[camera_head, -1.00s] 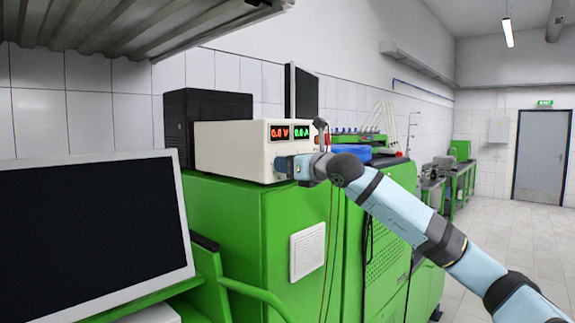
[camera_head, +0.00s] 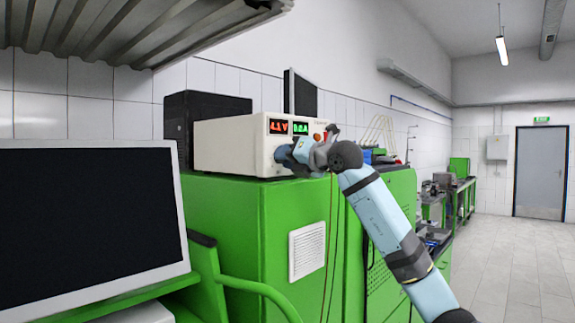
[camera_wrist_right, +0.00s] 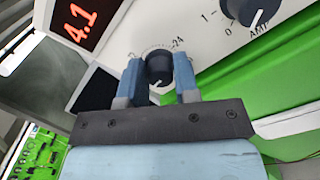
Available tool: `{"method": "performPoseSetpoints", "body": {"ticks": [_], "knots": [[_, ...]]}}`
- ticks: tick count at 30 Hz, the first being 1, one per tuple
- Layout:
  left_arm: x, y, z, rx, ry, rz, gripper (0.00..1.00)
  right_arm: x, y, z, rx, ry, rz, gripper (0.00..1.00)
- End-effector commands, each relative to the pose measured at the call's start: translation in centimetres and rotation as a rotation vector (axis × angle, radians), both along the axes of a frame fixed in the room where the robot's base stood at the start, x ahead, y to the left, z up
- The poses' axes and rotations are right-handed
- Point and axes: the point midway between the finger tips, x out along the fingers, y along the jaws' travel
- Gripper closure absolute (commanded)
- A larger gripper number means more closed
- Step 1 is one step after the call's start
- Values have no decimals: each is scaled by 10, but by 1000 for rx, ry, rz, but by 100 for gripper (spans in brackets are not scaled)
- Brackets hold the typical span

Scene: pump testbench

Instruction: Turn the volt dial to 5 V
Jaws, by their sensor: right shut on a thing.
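The cream power supply (camera_head: 228,146) stands on a green cabinet. Its red volt display (camera_head: 278,127) is blurred in the head view, but reads 4.1 in the wrist view (camera_wrist_right: 82,20). The black volt dial (camera_wrist_right: 159,66) has a printed scale with 24 at its upper right. My right gripper (camera_head: 286,154) is at the front panel, its two blue fingers on either side of the dial and shut on it; it also shows in the wrist view (camera_wrist_right: 158,76). In the head view the gripper hides the dial. My left gripper is out of view.
The AMP dial (camera_wrist_right: 243,10) sits beside the volt dial on the same panel. The green cabinet (camera_head: 240,215) is below the supply. A dark monitor (camera_head: 85,225) fills the left foreground, and a metal shelf (camera_head: 130,30) hangs above. Open floor (camera_head: 515,260) lies to the right.

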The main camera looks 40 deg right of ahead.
Motion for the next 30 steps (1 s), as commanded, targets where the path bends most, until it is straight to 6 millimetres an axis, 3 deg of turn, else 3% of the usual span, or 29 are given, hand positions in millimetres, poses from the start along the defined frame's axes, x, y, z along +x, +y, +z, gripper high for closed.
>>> {"method": "performPoseSetpoints", "body": {"ticks": [10, 24, 25, 27, 28, 30], "knots": [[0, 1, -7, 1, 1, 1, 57, 0, -1, 2, 124, 4, -1, 95], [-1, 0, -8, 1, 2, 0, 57, -1, -2, 4, 138, 4, -2, 95], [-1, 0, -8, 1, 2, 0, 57, -1, -2, 4, 138, 4, -2, 69], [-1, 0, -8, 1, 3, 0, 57, -1, -2, 3, 138, 4, -2, 53], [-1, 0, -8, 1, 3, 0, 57, -1, -2, 3, 138, 4, -2, 48], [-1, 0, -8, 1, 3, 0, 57, 0, -1, 3, 138, 5, -1, 48]]}}
